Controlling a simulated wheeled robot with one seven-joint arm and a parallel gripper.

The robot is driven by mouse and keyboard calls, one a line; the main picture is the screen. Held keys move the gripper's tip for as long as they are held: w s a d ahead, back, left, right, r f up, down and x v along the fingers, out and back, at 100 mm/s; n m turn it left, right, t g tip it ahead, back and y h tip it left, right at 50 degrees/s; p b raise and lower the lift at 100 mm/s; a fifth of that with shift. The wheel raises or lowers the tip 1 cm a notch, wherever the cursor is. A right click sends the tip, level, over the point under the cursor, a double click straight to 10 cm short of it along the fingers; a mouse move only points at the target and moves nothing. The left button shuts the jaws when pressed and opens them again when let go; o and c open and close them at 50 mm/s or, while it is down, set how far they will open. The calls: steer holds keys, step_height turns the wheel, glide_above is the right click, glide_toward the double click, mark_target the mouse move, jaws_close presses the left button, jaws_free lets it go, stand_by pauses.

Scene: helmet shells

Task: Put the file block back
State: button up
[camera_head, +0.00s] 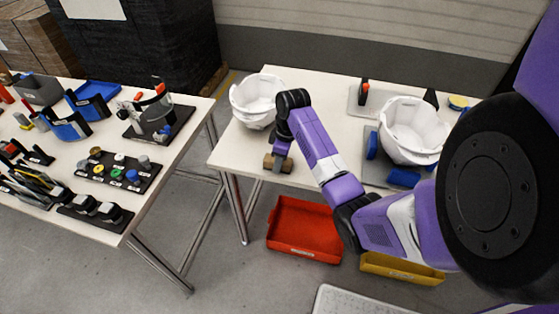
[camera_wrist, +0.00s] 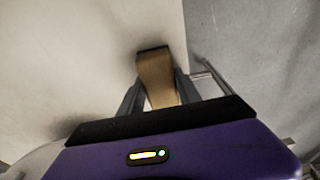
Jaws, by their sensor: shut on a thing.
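The file block (camera_head: 285,166) is a small brown block near the front left edge of the right-hand table (camera_head: 234,154). My gripper (camera_head: 279,165) points down at it with its fingers around it. In the wrist view the tan block (camera_wrist: 156,75) with a dark far end sits between the two grey fingers of my gripper (camera_wrist: 160,88). The fingers are shut on it. Whether the block touches the table or hangs just above it, I cannot tell.
A white helmet shell (camera_head: 256,98) stands just behind my gripper; another (camera_head: 412,130) sits in a fixture at right. A red bin (camera_head: 304,229) and a yellow bin (camera_head: 402,268) are on the floor. The left table holds a black tray of knobs (camera_head: 118,172) and tool racks.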

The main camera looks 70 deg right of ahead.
steer(key=o, duration=1.2)
